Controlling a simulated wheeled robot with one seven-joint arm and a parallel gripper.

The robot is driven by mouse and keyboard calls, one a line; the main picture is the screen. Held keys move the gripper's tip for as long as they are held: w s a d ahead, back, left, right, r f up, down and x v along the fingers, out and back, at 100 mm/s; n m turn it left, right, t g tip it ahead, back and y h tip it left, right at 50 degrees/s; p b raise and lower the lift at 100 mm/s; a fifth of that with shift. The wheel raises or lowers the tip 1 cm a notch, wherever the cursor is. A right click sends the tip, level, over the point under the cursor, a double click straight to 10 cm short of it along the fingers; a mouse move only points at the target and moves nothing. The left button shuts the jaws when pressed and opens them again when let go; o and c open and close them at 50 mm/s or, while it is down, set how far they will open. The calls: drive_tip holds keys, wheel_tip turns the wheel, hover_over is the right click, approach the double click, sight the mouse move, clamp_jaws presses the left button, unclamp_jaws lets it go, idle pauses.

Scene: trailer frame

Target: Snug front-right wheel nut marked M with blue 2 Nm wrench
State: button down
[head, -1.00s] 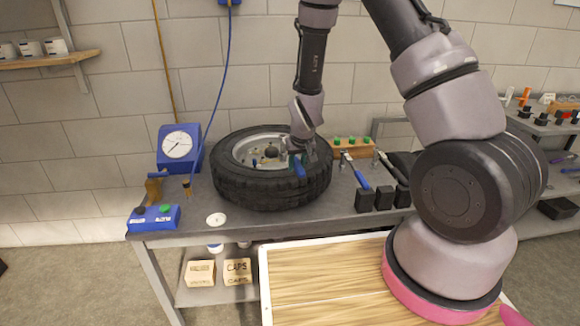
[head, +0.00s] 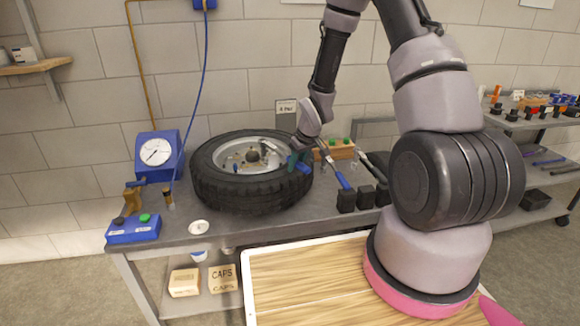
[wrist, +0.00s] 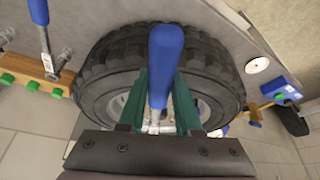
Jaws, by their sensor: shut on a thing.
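The black tyre with a pale rim (head: 254,199) lies flat on the bench, and its studs and nuts are small around the hub (head: 253,155). No M mark is readable. My gripper (head: 297,160) has green fingers and is over the tyre's right side. In the wrist view my gripper (wrist: 160,98) is shut on a blue-handled wrench (wrist: 165,55). The handle also shows in the head view (head: 303,167). The held wrench's working end and most of the rim are hidden in the wrist view.
Another blue-handled tool (head: 342,180) leans by black blocks (head: 346,201) right of the tyre. A wooden rack with green knobs (head: 338,149) is behind. A blue gauge (head: 158,155) and blue button box (head: 133,229) stand left. A white dish (head: 199,227) lies in front.

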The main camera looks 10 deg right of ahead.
drive_tip(key=w+d+n, duration=0.2)
drive_tip(key=d, duration=0.1)
drive_tip(key=shift+d+y, duration=0.2)
drive_tip(key=shift+y, duration=0.2)
drive_tip(key=shift+s+a+m+h, duration=0.15)
drive_tip(key=shift+s+a+m, duration=0.3)
drive_tip(key=shift+a, duration=0.25)
drive_tip(key=shift+s+a+m+h, duration=0.15)
drive_tip(key=shift+s+a+m, duration=0.25)
drive_tip(key=shift+a, duration=0.25)
drive_tip(key=shift+s+a+m+h, duration=0.1)
drive_tip(key=shift+s+a+m, duration=0.15)
drive_tip(key=shift+a, duration=0.25)
drive_tip(key=shift+s+a+m+h, duration=0.15)
drive_tip(key=shift+a+m, duration=0.1)
drive_tip(key=shift+a, duration=0.3)
drive_tip(key=shift+s+a+m+h, duration=0.1)
drive_tip(key=shift+s+a+m, duration=0.15)
drive_tip(key=shift+a, duration=0.35)
